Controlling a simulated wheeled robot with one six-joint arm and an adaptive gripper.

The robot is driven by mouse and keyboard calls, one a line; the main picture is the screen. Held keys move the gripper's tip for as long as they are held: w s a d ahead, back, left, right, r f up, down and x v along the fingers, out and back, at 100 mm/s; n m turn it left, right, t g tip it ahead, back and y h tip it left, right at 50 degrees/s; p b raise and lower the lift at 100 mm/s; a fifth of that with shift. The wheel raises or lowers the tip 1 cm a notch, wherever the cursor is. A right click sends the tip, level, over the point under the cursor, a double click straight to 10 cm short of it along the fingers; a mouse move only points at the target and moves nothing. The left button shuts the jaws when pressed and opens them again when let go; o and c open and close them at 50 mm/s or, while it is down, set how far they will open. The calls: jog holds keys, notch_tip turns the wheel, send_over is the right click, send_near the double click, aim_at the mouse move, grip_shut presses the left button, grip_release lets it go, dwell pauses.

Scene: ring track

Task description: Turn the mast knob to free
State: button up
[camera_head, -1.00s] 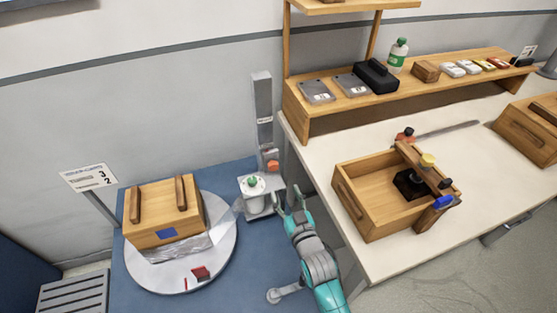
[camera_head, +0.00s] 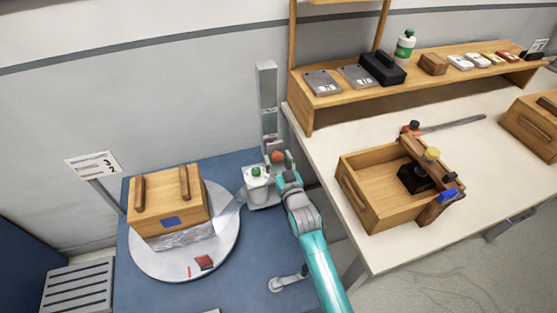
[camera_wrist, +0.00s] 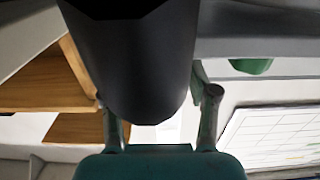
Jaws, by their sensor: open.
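The grey mast (camera_head: 266,95) stands upright against the wall, left of the workbench. Its orange-red knob (camera_head: 277,156) sits low on the mast, above the carriage with the white roll and green cap (camera_head: 256,171). My gripper (camera_head: 279,161) is open, with its fingertips at the knob, one on either side in the picture. Whether they touch it I cannot tell. In the wrist view my gripper's fingers (camera_wrist: 160,112) are apart, and a large dark rounded shape hides much of what lies between them. The knob is not clearly seen there.
A turntable (camera_head: 150,262) at left bears a wooden crate (camera_head: 168,203) partly wrapped in film, with a small red block beside it. A workbench (camera_head: 350,140) stands close on the right with an open wooden box (camera_head: 365,200). A sign (camera_head: 92,165) stands at far left.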

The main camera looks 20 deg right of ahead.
grip_shut()
jog(key=shift+n, duration=0.3)
jog(key=n, duration=1.1)
jog(key=shift+n, duration=0.4)
jog(key=n, duration=1.1)
jog(key=shift+r, duration=0.1)
jog(key=shift+n, duration=0.4)
